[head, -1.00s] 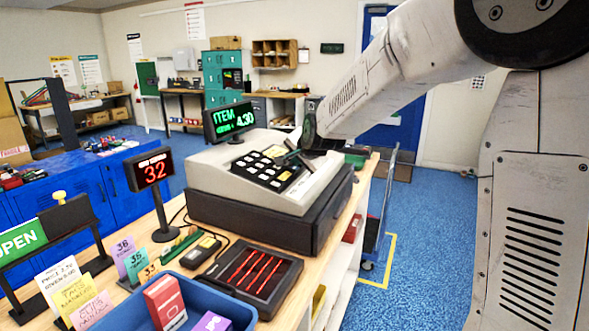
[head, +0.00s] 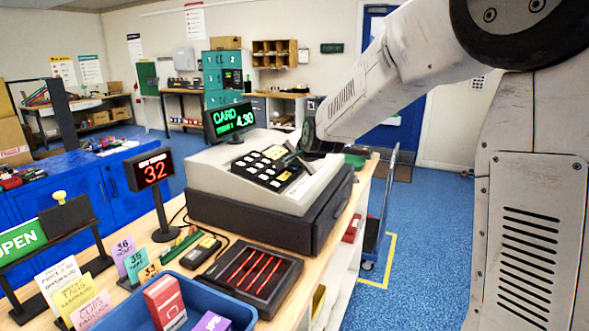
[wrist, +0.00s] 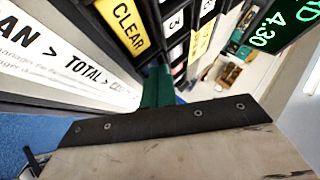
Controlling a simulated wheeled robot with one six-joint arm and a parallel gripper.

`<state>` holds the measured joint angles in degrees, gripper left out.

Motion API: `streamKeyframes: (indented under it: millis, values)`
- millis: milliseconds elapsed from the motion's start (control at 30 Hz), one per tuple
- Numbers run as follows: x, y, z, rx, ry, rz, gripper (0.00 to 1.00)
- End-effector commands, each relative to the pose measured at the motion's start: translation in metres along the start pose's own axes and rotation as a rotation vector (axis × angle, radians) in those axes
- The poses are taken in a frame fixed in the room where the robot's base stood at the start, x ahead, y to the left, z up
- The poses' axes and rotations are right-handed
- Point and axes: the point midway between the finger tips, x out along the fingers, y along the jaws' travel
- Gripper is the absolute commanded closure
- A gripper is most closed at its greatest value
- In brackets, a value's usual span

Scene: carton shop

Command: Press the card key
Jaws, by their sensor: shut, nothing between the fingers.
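The cash register (head: 215,170) stands on the wooden counter, with a dark sloping keypad (head: 262,184) of white and yellow keys. Its green-lit display (head: 233,119) reads CARD and 4.30, and part of it shows in the wrist view (wrist: 270,22). My gripper (head: 296,156) is shut and empty, its tips down at the keypad's far right side. In the wrist view its green fingers (wrist: 158,86) are at the keys near the yellow CLEAR key (wrist: 124,24). The card key cannot be told apart; the fingers may hide it. Whether the tips touch a key is unclear.
A red-digit sign (head: 151,171) showing 32 stands left of the register. A black tray (head: 210,270) with red strips, a card terminal (head: 200,251) and a blue bin (head: 248,318) lie in front. A trolley (head: 376,225) stands right of the counter.

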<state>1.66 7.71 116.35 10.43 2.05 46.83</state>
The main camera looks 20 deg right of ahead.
Motion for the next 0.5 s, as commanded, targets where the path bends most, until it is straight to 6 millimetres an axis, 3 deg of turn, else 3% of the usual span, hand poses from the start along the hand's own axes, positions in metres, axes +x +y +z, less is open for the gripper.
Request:
streamKeyframes:
  millis: [500]
  values:
    - [0.0054,0.0056,0.0052,-0.001,-0.005,0.007,1.00]
